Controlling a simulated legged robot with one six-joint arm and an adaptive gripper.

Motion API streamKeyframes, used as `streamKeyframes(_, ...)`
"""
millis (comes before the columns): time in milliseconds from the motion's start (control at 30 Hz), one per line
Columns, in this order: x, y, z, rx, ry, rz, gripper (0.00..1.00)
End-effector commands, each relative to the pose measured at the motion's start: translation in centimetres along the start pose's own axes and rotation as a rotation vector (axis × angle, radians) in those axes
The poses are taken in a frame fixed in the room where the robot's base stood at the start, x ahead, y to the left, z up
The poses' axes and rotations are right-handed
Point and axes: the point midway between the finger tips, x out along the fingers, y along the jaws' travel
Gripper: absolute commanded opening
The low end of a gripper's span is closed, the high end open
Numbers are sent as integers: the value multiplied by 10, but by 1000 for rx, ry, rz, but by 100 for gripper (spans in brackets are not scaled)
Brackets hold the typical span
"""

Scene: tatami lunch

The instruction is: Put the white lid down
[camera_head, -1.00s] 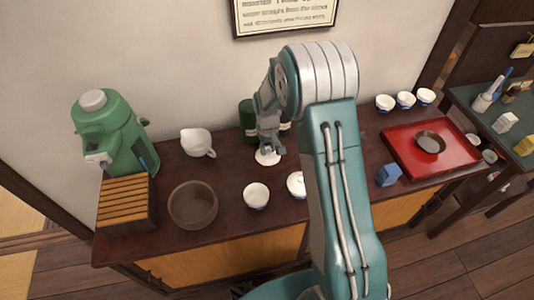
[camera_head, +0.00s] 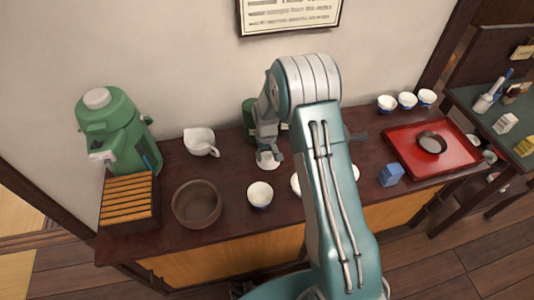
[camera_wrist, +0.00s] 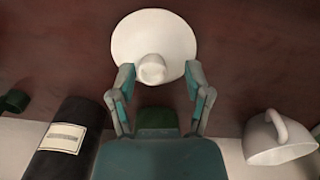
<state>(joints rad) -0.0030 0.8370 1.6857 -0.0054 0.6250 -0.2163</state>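The white lid (camera_head: 268,164) is a round disc lying on the dark wooden counter in front of the green tin. In the wrist view the lid (camera_wrist: 178,40) shows its round knob facing the camera. My gripper (camera_head: 269,155) is over the lid, pointing down. In the wrist view the two fingers of my gripper (camera_wrist: 159,76) stand apart, one on each side of the knob, with gaps between them and it. The gripper is open and holds nothing.
A white pitcher (camera_head: 200,141) stands left of the gripper, and a dark green tin (camera_head: 248,117) stands behind it. A white cup (camera_head: 260,194) and a brown bowl (camera_head: 196,204) are nearer the front edge. A red tray (camera_head: 455,152) is at right. Bare counter (camera_head: 230,172) surrounds the lid.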

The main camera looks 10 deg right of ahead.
Motion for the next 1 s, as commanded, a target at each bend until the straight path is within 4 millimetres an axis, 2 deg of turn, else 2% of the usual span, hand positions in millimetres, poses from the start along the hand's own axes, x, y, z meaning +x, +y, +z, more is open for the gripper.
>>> streamKeyframes(267, -1, 1, 0, 1, 0, -1, 66)
streamKeyframes(367, -8, 1, 0, 1, 1, 0, 66)
streamKeyframes(467, -23, 1, -1, 1, 4, 1, 66)
streamKeyframes(800, -93, 0, 0, 0, 4, 1, 66)
streamKeyframes(1000, -117, 1, 0, 0, 1, 0, 66)
